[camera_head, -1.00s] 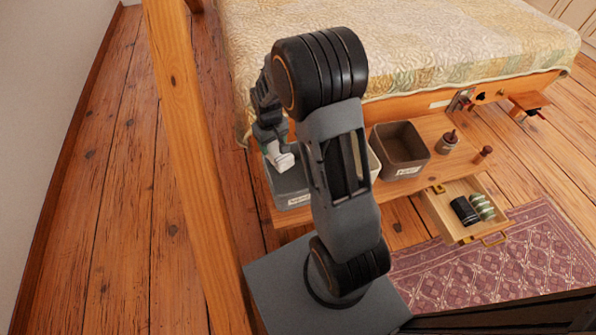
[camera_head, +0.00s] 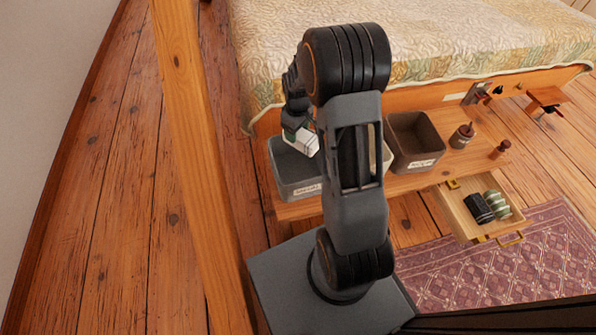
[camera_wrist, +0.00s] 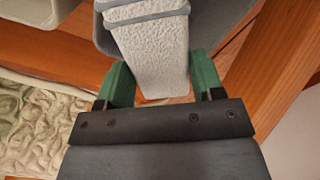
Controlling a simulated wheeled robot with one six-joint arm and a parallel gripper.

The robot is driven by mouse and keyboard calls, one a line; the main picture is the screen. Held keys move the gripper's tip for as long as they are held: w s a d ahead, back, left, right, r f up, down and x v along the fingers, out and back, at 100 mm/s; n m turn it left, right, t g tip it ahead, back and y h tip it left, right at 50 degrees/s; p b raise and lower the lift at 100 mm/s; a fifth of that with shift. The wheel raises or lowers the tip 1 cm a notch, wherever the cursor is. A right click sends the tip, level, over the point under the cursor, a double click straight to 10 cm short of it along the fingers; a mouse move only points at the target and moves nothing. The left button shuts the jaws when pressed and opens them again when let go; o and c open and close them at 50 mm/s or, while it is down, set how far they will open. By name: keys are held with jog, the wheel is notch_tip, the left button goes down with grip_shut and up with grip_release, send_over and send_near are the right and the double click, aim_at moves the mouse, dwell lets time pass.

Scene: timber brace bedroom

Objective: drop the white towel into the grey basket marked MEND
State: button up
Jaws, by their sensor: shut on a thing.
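The white towel (camera_head: 306,142) is a small folded bundle held in my gripper (camera_head: 297,130), over the left grey basket (camera_head: 298,190) in the head view. In the wrist view the towel (camera_wrist: 152,60) has grey bands and sits between the green fingers of my gripper (camera_wrist: 162,80), which is shut on it. The grey basket (camera_wrist: 228,52) shows behind and below the towel there. The basket's front label is too small to read. The basket's inside is partly hidden by the towel and gripper.
A pale basket (camera_wrist: 38,10) stands beside the grey one, mostly hidden by my arm in the head view. A wooden post (camera_head: 190,110) stands at left.

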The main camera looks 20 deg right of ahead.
jog(key=shift+f, duration=0.4)
jog(key=o, duration=1.1)
jog(key=shift+r, duration=0.1)
notch_tip(320, 180, up, 14)
jog(key=p, duration=0.4)
jog(key=shift+p, duration=0.4)
